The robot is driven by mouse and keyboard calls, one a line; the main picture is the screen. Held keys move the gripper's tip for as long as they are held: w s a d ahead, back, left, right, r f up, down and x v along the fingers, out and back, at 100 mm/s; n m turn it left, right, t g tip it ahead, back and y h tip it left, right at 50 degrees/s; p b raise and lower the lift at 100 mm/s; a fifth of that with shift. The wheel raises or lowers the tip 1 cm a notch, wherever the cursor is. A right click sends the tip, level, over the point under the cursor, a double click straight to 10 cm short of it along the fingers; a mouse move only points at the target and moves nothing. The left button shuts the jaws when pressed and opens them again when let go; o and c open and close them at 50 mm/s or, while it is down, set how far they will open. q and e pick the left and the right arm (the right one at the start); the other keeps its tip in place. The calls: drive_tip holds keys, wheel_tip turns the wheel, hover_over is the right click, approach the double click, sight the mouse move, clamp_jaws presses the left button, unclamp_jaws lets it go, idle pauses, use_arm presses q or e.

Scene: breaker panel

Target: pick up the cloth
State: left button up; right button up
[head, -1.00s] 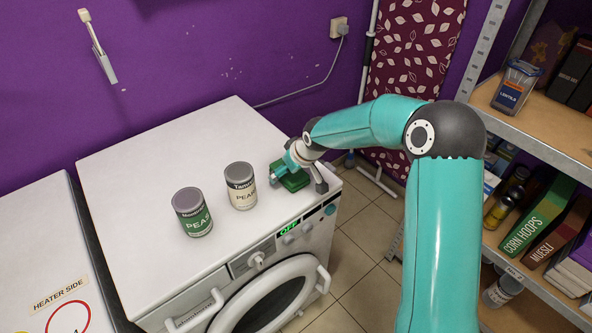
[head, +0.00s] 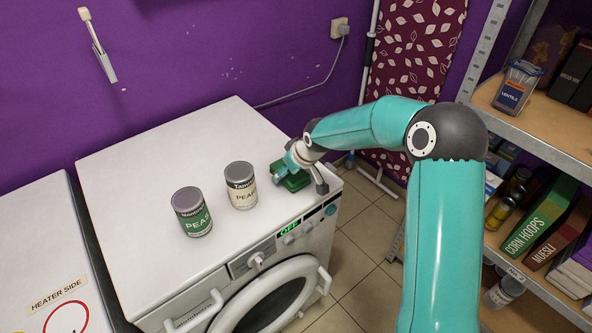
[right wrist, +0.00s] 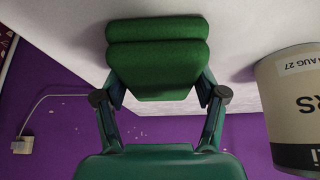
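The green folded cloth (head: 292,181) lies on the white top of the washing machine, near its right front corner. It fills the middle of the right wrist view (right wrist: 157,70) as thick, rounded folds. My right gripper (head: 291,170) reaches down over it. In the right wrist view my right gripper (right wrist: 160,88) has one finger against each side of the cloth, with no clear gap. The cloth's edges hide parts of the fingertips. The cloth still appears to rest on the machine top. My left gripper is not in view.
Two cans stand left of the cloth on the washing machine (head: 150,170): a cream-labelled can (head: 241,186) close by and a green-labelled can (head: 192,212) further left. A stocked metal shelf (head: 540,120) stands at the right. The machine's left top is clear.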

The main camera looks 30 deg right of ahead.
drive_tip(key=c, duration=0.5)
